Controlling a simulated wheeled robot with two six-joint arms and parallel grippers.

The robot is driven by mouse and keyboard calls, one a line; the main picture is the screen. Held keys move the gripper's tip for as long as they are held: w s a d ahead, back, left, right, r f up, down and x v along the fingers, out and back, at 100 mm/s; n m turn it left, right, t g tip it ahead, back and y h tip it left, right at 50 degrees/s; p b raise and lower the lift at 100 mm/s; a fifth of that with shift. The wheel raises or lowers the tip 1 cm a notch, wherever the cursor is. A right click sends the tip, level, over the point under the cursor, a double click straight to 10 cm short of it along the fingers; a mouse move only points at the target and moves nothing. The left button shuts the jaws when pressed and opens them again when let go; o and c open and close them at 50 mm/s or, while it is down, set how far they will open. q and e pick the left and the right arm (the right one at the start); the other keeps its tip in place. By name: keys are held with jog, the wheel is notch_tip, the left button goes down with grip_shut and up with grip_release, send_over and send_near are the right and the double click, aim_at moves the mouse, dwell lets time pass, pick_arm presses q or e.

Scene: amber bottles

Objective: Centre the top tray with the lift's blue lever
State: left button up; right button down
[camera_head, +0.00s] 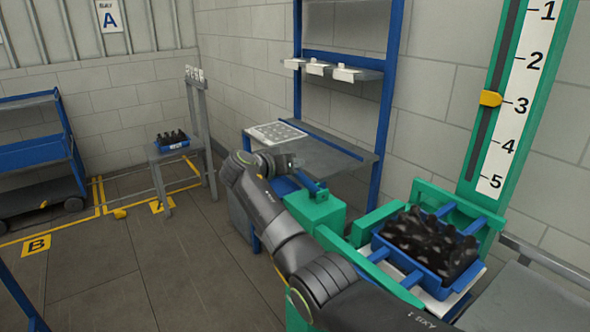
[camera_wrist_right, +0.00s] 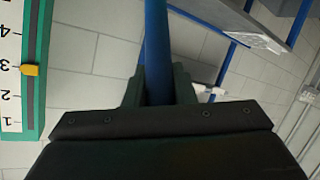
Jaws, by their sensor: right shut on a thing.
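My right gripper (camera_head: 293,162) reaches in over the green lift housing (camera_head: 316,212) in the head view. In the right wrist view its dark fingers (camera_wrist_right: 159,88) are shut around the blue lever (camera_wrist_right: 156,40), which stands out past them. The head view hardly shows the lever. The top tray (camera_head: 436,279) is a blue crate of dark bottles (camera_head: 428,240) on the green lift, at the lower right. Blue bars lie around it and a white plate is beneath. My left gripper is out of view.
The yellow pointer (camera_head: 490,99) on the numbered scale (camera_head: 510,130) sits at 3. A grey bench (camera_head: 325,160) with a dotted white sheet (camera_head: 276,132) stands behind my gripper. A small crate (camera_head: 172,145) sits on a far stand. Open floor lies at left.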

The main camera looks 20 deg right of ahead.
jog(key=shift+a, duration=0.1)
dwell(0.4)
jog(key=c, duration=1.2)
grip_release()
jog(key=shift+f, duration=0.15)
jog(key=b+v, duration=0.4)
jog(key=v, duration=1.3)
jog(key=shift+a+b, duration=0.3)
jog(key=shift+b, duration=0.05)
jog(key=shift+s+f, duration=0.1)
jog(key=shift+f, duration=0.05)
